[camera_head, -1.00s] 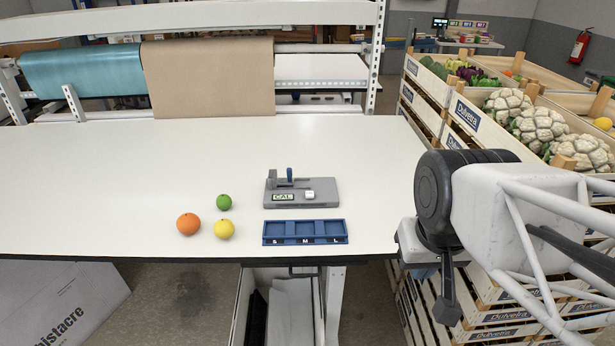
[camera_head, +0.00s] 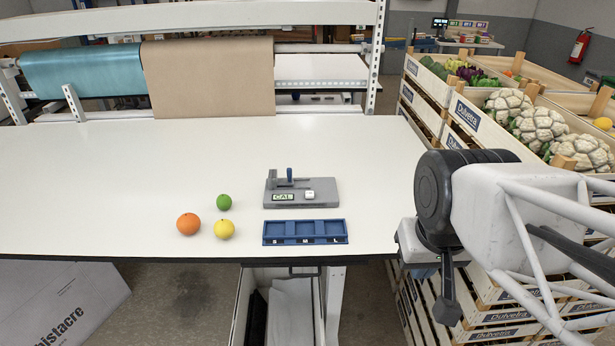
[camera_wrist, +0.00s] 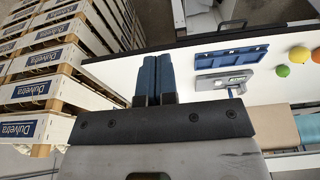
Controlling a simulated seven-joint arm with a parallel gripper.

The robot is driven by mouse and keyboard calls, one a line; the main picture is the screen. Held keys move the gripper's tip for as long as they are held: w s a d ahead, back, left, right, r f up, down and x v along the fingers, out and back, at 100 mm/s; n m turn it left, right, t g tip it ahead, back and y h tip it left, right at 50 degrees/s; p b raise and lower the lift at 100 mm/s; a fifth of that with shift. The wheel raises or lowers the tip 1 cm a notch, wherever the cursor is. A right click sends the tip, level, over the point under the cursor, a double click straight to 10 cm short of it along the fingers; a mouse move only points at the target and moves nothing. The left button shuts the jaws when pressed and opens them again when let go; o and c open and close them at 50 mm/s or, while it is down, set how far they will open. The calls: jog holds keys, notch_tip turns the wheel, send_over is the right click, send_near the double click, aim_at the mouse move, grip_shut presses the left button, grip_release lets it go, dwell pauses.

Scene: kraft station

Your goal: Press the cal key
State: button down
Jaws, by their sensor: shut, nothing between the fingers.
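The grey sizing device (camera_head: 301,188) stands on the white table, with a label reading CAL (camera_head: 283,197), a small white key (camera_head: 309,195) to the right of it and a blue upright lever (camera_head: 290,175) at its back. It also shows in the wrist view (camera_wrist: 211,85). My gripper (camera_head: 447,314) hangs off the table's right front side, well apart from the device. In the wrist view its two blue fingers (camera_wrist: 152,58) lie together, shut and empty.
A blue tray (camera_head: 305,240) marked S, M, L lies in front of the device. An orange (camera_head: 188,224), a lemon (camera_head: 224,229) and a lime (camera_head: 224,202) lie to its left. Produce crates (camera_head: 462,130) stand at the right. The table's middle is clear.

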jog(key=m+t+y, duration=0.2)
jog(key=t+y, duration=0.3)
jog(key=y, duration=0.1)
send_over(312, 193)
jog(key=f, duration=0.2)
jog(key=shift+w+r, duration=0.1)
jog(key=shift+r, duration=0.05)
jog(key=shift+f, duration=0.25)
jog(key=shift+f, duration=4.15)
jog(key=shift+f, duration=0.9)
jog(key=shift+r, duration=0.85)
